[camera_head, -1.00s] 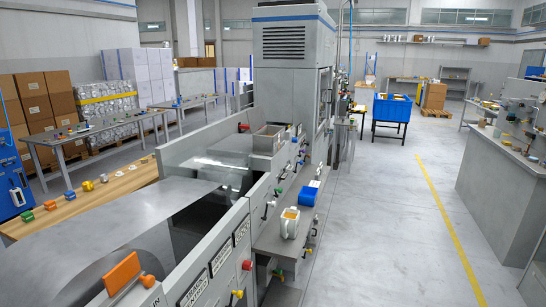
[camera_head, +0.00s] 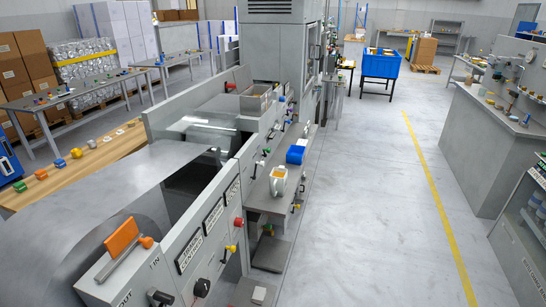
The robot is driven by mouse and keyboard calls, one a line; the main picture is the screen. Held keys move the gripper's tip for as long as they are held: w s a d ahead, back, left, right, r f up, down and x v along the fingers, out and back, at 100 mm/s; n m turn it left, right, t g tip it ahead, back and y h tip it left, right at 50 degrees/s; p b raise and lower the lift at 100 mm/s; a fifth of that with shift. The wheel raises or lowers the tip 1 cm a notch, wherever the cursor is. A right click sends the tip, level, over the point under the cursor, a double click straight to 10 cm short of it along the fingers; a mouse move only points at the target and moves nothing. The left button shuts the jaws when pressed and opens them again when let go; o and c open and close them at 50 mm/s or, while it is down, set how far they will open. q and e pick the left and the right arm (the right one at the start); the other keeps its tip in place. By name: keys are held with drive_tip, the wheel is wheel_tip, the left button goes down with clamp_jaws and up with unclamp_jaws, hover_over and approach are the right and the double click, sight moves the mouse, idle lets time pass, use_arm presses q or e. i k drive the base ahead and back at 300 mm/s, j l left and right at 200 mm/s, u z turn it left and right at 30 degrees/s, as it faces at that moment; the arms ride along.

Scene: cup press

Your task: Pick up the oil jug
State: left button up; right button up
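A pale grey-white jug (camera_head: 278,182) with a yellow-orange top stands upright on the grey side shelf (camera_head: 262,203) of the press machine, near the middle of the head view. It is the only jug-like thing I can make out, and it looks like the oil jug. Nothing touches it from above. Neither of my grippers shows in the view.
A blue box-like item (camera_head: 296,154) sits on the shelf just behind the jug. Coloured knobs and levers stick out along the machine's side panel (camera_head: 209,232). A grey counter (camera_head: 478,150) stands at the right. The floor (camera_head: 365,200) between is clear.

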sight(278, 177)
drive_tip(key=i+l+u, duration=0.35)
drive_tip(key=i+l, duration=0.75)
drive_tip(key=l, duration=0.1)
